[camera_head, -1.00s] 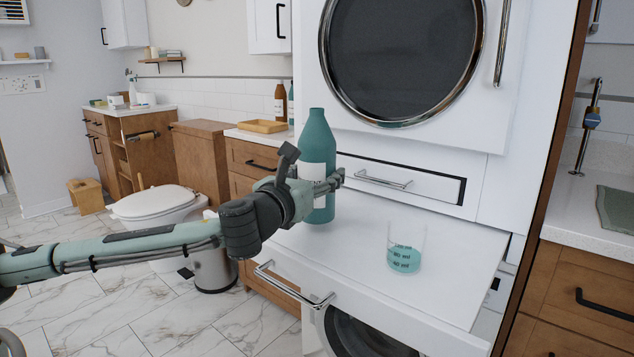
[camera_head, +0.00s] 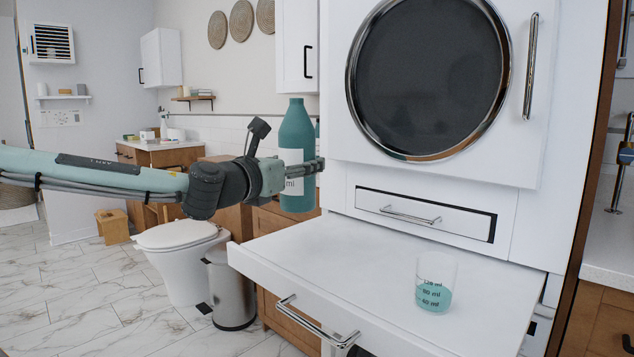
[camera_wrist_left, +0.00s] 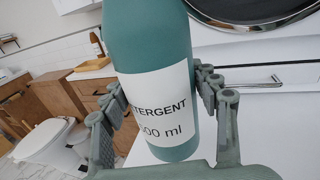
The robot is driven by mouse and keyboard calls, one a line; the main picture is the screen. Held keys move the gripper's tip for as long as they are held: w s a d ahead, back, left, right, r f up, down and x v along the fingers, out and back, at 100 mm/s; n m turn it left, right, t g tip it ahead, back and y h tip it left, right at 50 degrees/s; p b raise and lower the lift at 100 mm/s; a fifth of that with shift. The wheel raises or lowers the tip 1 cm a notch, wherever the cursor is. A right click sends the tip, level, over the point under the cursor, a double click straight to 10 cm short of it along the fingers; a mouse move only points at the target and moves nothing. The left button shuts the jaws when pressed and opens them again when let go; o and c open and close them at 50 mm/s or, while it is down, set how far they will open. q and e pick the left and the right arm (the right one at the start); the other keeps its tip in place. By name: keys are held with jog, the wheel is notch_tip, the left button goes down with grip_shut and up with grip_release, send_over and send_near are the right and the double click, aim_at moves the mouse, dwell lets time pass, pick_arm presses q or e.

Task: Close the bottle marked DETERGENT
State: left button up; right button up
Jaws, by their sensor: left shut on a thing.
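The teal bottle (camera_head: 297,132) has a white label reading "...TERGENT" and "...00 ml" in the left wrist view (camera_wrist_left: 160,98). It is upright, held in the air by the left edge of the pull-out shelf (camera_head: 330,262). My left gripper (camera_head: 305,168) is shut around its labelled body, with a finger on each side in the left wrist view (camera_wrist_left: 160,100). The bottle's top is narrow and teal; I cannot make out a separate cap. The mouth is outside the left wrist view. My right gripper is not in view.
A clear measuring cup (camera_head: 436,284) with teal liquid stands on the shelf's right part; the rest of the shelf is bare. A round dark appliance door (camera_head: 428,78) and small drawer (camera_head: 425,213) are behind. A toilet (camera_head: 180,240) and bin (camera_head: 232,290) stand left.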

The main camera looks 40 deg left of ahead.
pick_arm(q)
jog(key=shift+s+a+r, duration=0.15)
jog(key=shift+a+r, duration=0.25)
jog(key=shift+a, duration=0.2)
jog(key=shift+s+a+r, duration=0.15)
jog(key=shift+a+r, duration=0.2)
jog(key=shift+a, duration=0.2)
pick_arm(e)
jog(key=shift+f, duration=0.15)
pick_arm(q)
jog(key=o, duration=1.1)
jog(key=shift+c, duration=0.2)
jog(key=c, duration=1.3)
